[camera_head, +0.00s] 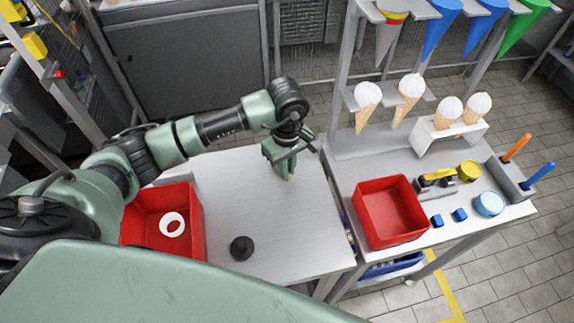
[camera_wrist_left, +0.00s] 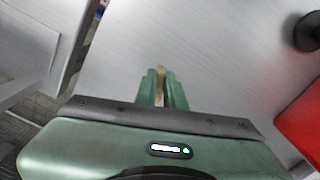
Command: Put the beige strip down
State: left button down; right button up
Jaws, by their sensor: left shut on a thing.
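My left gripper (camera_head: 287,173) points down over the back right part of the left grey table (camera_head: 270,218). It is shut on the beige strip, and only a small piece of the strip (camera_head: 291,178) shows at the fingertips. In the left wrist view the strip (camera_wrist_left: 161,82) stands between the two green fingers (camera_wrist_left: 163,74), mostly hidden by them. I cannot tell whether its lower end touches the tabletop. My right gripper is not in view.
A red bin (camera_head: 197,230) with a white ring (camera_head: 172,224) stands at left, near a black knob-like object (camera_head: 241,248). On the right table are another red bin (camera_head: 391,238), blue cubes (camera_head: 437,221) and a rack with cones (camera_head: 367,97). The tabletop around the gripper is clear.

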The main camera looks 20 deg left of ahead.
pick_arm(q)
jog(key=shift+f, duration=0.2)
jog(key=c, duration=1.5)
grip_release()
jog(key=shift+r, duration=0.1)
jog(key=shift+r, duration=0.25)
notch_tip(320, 180, up, 12)
jog(key=b, duration=0.4)
jog(key=shift+f, duration=0.15)
